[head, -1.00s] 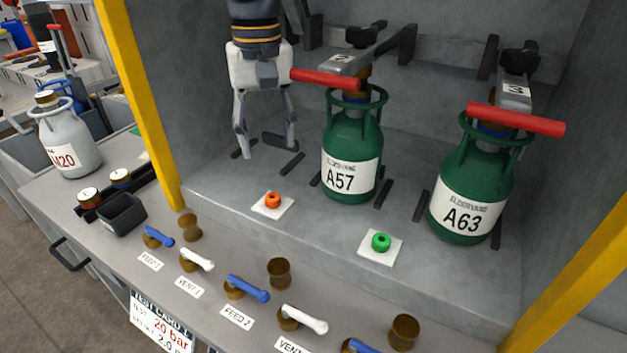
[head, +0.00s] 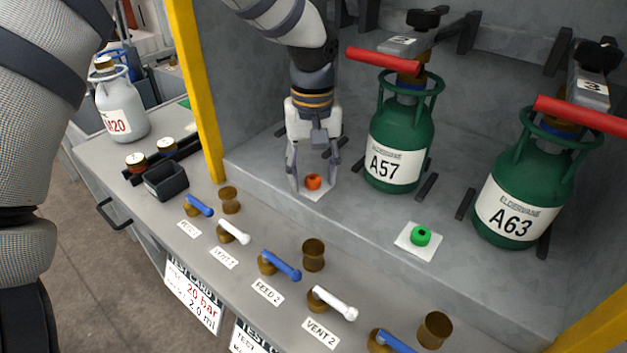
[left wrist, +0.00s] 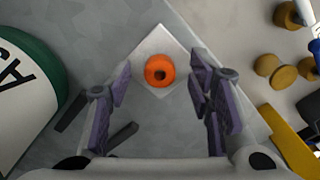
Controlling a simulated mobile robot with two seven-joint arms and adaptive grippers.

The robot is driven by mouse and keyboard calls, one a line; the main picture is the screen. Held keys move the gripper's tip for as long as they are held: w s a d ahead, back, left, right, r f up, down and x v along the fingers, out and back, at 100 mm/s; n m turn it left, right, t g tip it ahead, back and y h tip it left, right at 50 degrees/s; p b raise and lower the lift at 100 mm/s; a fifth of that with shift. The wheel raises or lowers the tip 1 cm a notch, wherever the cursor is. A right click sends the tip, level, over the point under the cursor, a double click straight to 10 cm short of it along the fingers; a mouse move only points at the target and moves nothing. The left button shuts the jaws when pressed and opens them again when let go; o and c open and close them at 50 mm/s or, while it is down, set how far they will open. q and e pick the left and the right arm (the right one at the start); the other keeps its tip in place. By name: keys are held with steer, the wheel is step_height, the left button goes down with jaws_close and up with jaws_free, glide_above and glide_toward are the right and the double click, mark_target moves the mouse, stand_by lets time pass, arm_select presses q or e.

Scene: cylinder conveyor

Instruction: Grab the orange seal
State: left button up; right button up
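The orange seal (head: 313,181) is a small ring lying on a white square pad (head: 322,193) on the grey bench ledge. In the left wrist view the seal (left wrist: 160,70) shows its dark centre hole, on the white pad (left wrist: 161,41). My left gripper (head: 313,185) points down over the seal, its fingers open on either side. In the left wrist view the open fingers (left wrist: 160,88) flank the seal with a gap on both sides. Whether the fingertips are level with the seal I cannot tell. My right gripper is not in view.
Green cylinder A57 (head: 401,135) stands close right of my left gripper, and A63 (head: 516,190) further right. A green seal (head: 420,236) lies on another pad. Valve handles (head: 281,264) and brass fittings (head: 313,255) line the front. A yellow post (head: 198,95) stands left.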

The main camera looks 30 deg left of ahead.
arm_select(q)
steer(key=c, duration=0.8)
